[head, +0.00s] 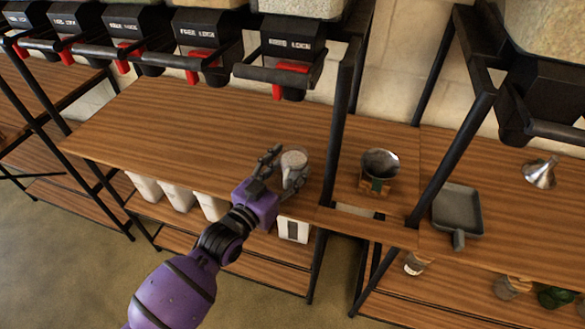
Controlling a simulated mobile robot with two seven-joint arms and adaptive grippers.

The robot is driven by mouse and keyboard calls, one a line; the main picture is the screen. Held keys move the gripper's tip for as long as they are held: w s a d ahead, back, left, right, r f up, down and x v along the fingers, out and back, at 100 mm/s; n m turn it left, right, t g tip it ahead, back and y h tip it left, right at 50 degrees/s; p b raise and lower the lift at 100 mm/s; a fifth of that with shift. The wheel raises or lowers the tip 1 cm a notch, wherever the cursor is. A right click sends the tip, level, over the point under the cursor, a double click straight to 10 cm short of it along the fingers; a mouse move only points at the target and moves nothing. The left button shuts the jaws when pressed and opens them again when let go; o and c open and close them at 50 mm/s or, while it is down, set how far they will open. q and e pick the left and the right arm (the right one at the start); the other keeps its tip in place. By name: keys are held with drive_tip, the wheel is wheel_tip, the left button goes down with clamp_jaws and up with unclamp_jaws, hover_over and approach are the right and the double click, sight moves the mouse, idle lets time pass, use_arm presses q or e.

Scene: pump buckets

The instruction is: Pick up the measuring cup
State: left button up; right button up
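A pale grey cup (294,159), which looks like the measuring cup, stands upright near the front edge of the wooden shelf, left of the black post. My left gripper (282,170) is at the cup, with one finger on its left side and the other across its right front. The fingers are spread, and a small gap seems to show between the left finger and the cup. The cup's lower part is partly hidden by the gripper. My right gripper is out of view.
Black dispensers with red levers (291,67) hang above the shelf (190,125). Right of the post stand a metal container (381,163) on a wooden block, a grey pan (457,208) and a metal funnel (540,173). The shelf left of the cup is clear.

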use_arm(q)
drive_tip(key=c, duration=0.8)
drive_tip(key=shift+c, duration=0.2)
drive_tip(key=shift+r, duration=0.15)
drive_tip(key=shift+r, duration=0.6)
drive_tip(key=s+d+r, duration=0.1)
drive_tip(key=s+r, duration=1)
drive_tip(key=s, duration=0.3)
drive_tip(key=shift+d+r+p, duration=0.3)
drive_tip(key=shift+d+p, duration=0.1)
drive_tip(key=shift+p, duration=0.05)
drive_tip(key=shift+a, duration=0.1)
